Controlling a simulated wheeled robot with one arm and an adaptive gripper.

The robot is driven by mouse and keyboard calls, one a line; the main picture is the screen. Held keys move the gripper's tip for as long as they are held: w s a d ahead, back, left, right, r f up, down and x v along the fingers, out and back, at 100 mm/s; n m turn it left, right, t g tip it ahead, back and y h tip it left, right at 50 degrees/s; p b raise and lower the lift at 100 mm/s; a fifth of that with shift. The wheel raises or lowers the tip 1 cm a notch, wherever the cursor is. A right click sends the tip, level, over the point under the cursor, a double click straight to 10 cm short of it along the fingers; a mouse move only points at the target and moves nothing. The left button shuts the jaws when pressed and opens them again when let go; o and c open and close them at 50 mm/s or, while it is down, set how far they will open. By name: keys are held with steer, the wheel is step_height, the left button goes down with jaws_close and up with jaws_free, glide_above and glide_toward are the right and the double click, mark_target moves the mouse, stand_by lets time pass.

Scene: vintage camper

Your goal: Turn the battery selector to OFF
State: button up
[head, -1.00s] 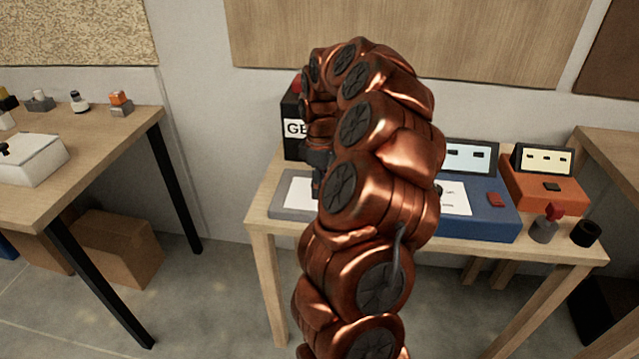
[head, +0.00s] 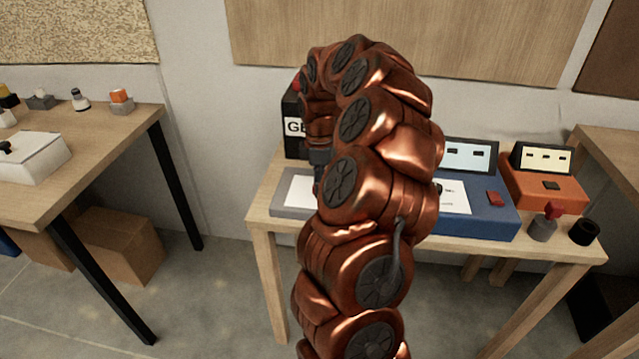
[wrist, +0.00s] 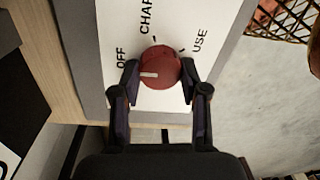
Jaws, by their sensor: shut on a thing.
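In the wrist view, the battery selector is a round red knob (wrist: 164,63) with a white pointer line, on a white panel (wrist: 108,18) printed OFF, CHAR… and USE. The pointer line points left, towards the OFF side and slightly below that word. My gripper (wrist: 160,72) is shut on the knob, one finger at each side. The left finger covers the panel beside OFF, so I cannot tell whether the line meets a mark there.
A black box (head: 295,150) stands behind the panel. To the right are a blue device (head: 480,220) with a screen, an orange device (head: 560,195), a small red-topped knob (head: 545,225) and a black cylinder (head: 585,232). Another table (head: 100,150) stands at left, across a floor gap.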

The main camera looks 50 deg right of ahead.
steer(key=o, duration=1.1)
steer(key=shift+o, duration=0.2)
step_height(320, 180, up, 12)
steer(key=shift+w+d, duration=0.2)
steer(key=shift+w, duration=0.1)
